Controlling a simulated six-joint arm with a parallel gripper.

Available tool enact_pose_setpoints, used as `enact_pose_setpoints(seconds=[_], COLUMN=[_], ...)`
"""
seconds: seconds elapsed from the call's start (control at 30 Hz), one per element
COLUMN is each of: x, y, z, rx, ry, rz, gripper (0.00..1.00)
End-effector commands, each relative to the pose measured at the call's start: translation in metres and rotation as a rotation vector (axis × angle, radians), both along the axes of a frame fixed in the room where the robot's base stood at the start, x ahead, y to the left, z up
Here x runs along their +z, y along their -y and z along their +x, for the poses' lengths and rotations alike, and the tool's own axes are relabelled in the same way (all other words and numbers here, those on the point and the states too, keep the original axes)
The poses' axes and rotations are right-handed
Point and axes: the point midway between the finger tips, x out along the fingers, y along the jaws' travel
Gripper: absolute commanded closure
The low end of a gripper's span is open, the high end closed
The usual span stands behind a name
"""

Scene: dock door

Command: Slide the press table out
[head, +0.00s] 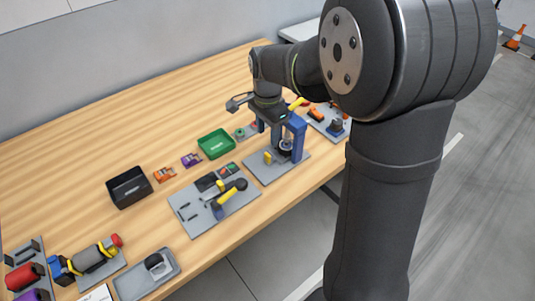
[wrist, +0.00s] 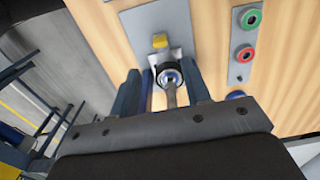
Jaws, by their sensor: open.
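The press (head: 297,135) has blue posts and stands on a grey base plate (head: 262,172) near the table's front edge. Its small press table carries a yellow tab (head: 268,157) at the front left of the posts. In the wrist view the yellow tab (wrist: 160,41) sits on the grey plate, beside a pale block and a dark round part (wrist: 168,74) between the blue posts. My gripper (head: 268,108) is open, above the press and apart from the yellow tab. The fingertips are hard to make out against the press.
A grey panel with green and red buttons (wrist: 245,54) lies beside the press. A green tray (head: 216,143), a black bin (head: 128,187) and a grey fixture board (head: 190,215) stand to the left. More parts lie behind at right (head: 330,122). Bare wood lies at the back.

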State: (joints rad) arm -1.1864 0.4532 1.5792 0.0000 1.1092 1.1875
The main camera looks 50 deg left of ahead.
Motion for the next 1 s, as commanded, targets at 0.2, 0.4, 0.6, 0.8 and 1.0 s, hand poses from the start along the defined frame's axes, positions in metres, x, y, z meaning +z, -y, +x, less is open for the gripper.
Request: enact_pose_setpoints(seconds=[0.2,0.4,0.6,0.8,1.0], x=[-0.049,-0.082,-0.097,-0.099,-0.099], y=[0.001,0.001,0.000,0.000,0.000], z=[0.000,0.000,0.000,0.000,0.000], rx=[0.001,0.001,0.001,0.001,0.001], ry=[-0.002,-0.001,-0.001,0.000,0.000], rz=[-0.005,-0.003,-0.001,0.000,0.000], gripper=[0.56,0.56,0.56,0.56,0.76])
